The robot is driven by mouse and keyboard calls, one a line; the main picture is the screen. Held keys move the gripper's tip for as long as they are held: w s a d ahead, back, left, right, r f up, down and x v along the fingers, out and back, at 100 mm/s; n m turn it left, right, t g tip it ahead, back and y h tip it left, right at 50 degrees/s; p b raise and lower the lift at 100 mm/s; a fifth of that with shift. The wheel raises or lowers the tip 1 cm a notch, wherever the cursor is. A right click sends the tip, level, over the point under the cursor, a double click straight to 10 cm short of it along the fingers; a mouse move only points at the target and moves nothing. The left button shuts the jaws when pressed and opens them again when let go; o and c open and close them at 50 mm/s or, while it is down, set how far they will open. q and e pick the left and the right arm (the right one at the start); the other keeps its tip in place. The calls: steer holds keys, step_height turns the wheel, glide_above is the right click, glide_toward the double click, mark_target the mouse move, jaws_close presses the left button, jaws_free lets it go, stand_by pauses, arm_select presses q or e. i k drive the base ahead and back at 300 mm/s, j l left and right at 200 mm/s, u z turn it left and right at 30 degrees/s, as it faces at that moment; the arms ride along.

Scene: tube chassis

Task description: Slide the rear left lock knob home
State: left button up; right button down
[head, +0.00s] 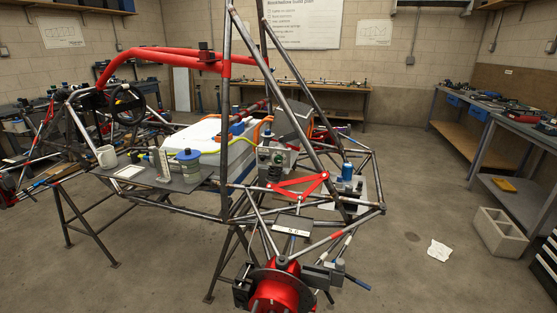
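A tube-frame chassis (225,150) fills the middle of the head view, with dark steel tubes and a red roll bar (165,55). A red hub (277,290) with a brake disc is at its near end, cut by the bottom edge. Red triangular links (298,186) join the tubes above it. A small blue cylinder (347,171) stands on the near right of the frame. I cannot make out which part is the rear left lock knob, or whether it is home. Neither of my grippers is in view.
The chassis rests on dark trestles (88,228). A white mug (107,157) stands on its side tray. Grey workbenches (480,110) line the right wall. A concrete block (500,232) and crumpled paper (439,250) lie on the right floor, which is otherwise mostly clear.

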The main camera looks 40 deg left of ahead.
mark_target(262, 157)
steer(key=u, duration=1.25)
